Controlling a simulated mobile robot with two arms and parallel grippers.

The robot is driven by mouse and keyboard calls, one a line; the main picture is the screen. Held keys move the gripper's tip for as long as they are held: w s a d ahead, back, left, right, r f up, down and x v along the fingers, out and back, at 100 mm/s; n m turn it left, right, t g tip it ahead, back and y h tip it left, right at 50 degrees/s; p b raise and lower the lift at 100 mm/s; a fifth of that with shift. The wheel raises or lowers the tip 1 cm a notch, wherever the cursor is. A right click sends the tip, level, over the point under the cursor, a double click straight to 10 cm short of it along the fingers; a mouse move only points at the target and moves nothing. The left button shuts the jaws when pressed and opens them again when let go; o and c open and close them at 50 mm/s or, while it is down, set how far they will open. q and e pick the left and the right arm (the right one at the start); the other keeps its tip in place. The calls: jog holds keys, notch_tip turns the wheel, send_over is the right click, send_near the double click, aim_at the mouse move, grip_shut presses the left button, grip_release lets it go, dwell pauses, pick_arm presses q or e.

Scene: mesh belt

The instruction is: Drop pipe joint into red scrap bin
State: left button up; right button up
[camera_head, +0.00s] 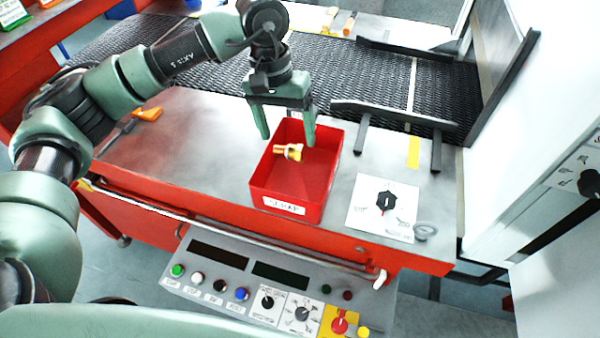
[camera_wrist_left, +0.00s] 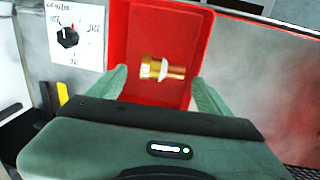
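The red scrap bin (camera_head: 290,190) stands on the metal table, with a white label on its front wall. The brass pipe joint (camera_head: 289,151) shows within the bin's outline, and I cannot tell whether it is falling or resting on the bin's floor. My left gripper (camera_head: 288,138) is open over the back part of the bin, its fingers spread wide and clear of the joint. In the left wrist view the joint (camera_wrist_left: 162,70) appears between the open fingers against the red bin (camera_wrist_left: 125,40). My right gripper is not in view.
A black mesh belt (camera_head: 350,75) runs behind the table, with black guide rails (camera_head: 395,113) on its near side. A dial plate (camera_head: 384,207) lies right of the bin. A control panel (camera_head: 270,285) and rail are in front. An orange-handled tool (camera_head: 146,114) lies left.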

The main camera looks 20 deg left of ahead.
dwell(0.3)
pick_arm(q)
jog(key=shift+r, duration=0.25)
notch_tip(320, 180, up, 7)
jog(key=a+b, duration=0.1)
jog(key=b, duration=0.1)
jog(key=shift+r, duration=0.15)
